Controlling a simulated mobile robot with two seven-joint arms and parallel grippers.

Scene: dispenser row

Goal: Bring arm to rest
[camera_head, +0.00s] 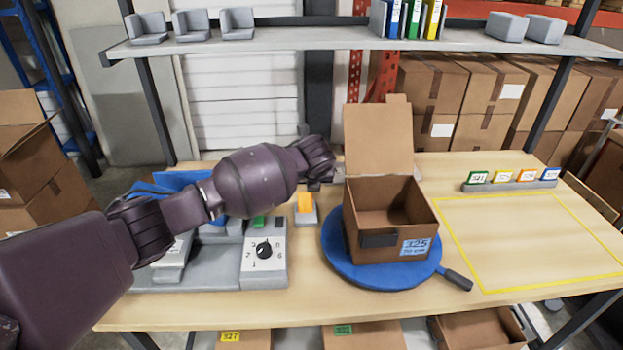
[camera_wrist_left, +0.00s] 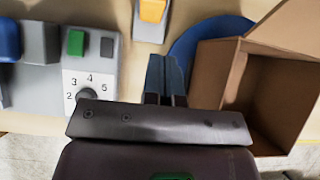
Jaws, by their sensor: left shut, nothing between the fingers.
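My left arm reaches in from the left over the dispenser (camera_head: 265,262), a grey unit with a numbered dial. My left gripper (camera_head: 326,182) hangs above the table, just left of the open cardboard box (camera_head: 408,215); the wrist partly hides it in the head view. In the left wrist view its fingers (camera_wrist_left: 164,74) are together with nothing between them, between the dial (camera_wrist_left: 87,97) and the box (camera_wrist_left: 235,75). The box stands on a round blue turntable (camera_head: 350,268) with its lid flap up and a blue-white label in front. My right gripper is in neither view.
An orange block on a grey stand (camera_head: 305,208) sits close by the gripper. A yellow-outlined area (camera_head: 530,240) at the right of the table is empty. A shelf (camera_head: 340,38) with binders spans above.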

